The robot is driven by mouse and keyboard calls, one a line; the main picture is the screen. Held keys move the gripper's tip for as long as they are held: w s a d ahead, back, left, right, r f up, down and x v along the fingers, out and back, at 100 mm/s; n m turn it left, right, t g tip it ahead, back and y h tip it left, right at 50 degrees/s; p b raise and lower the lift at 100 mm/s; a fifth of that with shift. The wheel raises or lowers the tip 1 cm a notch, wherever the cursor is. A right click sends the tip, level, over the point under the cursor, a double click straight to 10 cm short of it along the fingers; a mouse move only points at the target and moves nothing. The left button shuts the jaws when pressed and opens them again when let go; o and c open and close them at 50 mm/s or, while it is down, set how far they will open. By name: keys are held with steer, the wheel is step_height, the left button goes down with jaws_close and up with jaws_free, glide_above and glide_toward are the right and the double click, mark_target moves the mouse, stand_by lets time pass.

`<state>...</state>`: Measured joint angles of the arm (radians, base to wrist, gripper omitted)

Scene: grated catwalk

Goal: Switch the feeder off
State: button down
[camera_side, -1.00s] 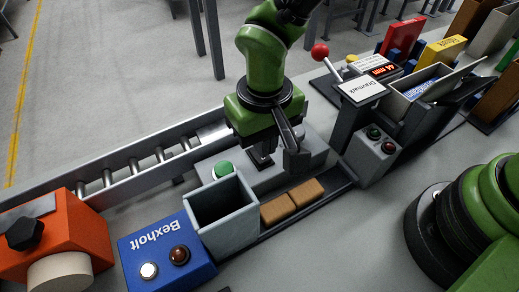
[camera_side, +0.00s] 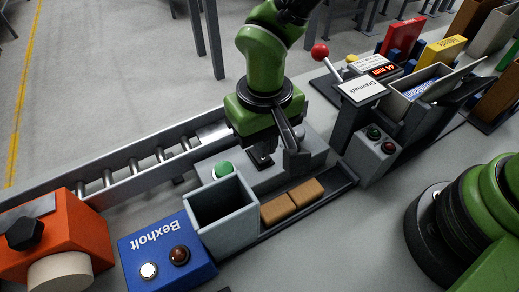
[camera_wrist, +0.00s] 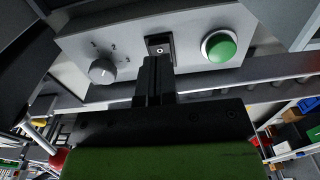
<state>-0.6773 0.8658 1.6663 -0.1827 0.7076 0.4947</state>
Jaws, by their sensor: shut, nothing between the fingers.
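The grey control box (camera_side: 245,178) stands between the roller rail and the grey bin. In the wrist view its panel (camera_wrist: 135,38) carries a grey dial knob (camera_wrist: 102,70), a black switch with a small round white mark (camera_wrist: 160,48), and a green button (camera_wrist: 219,46). The green button also shows in the side view (camera_side: 223,169). My gripper (camera_wrist: 155,62) is shut and empty, its fingertips right at the lower edge of the black switch and partly covering it. I cannot tell whether they touch it, or which way it is set. In the side view my gripper (camera_side: 262,156) points down over the box.
A blue Bexholt box (camera_side: 165,250) with two buttons and an orange unit (camera_side: 55,240) stand left. A two-button box (camera_side: 372,155) and a red-knobbed lever (camera_side: 320,52) stand right.

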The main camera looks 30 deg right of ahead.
steer(key=shift+f, duration=1.25)
stand_by(0.4)
steer(key=shift+r, duration=3.55)
steer(key=shift+d+r, duration=0.15)
steer(key=shift+r, duration=0.1)
steer(key=s+d+r+m+t+y, duration=0.1)
steer(key=s+d+r+t, duration=0.15)
steer(key=d+r, duration=0.5)
steer(key=s+d+r+m+t+y, duration=0.1)
steer(key=s+d+r+m+t, duration=0.15)
steer(key=d+r, duration=0.55)
steer(key=s+d+r+t, duration=0.2)
steer(key=s+d, duration=0.1)
steer(key=s, duration=0.4)
steer(key=shift+s+d+r, duration=0.15)
steer(key=shift+s+r, duration=0.1)
steer(key=shift+s, duration=0.15)
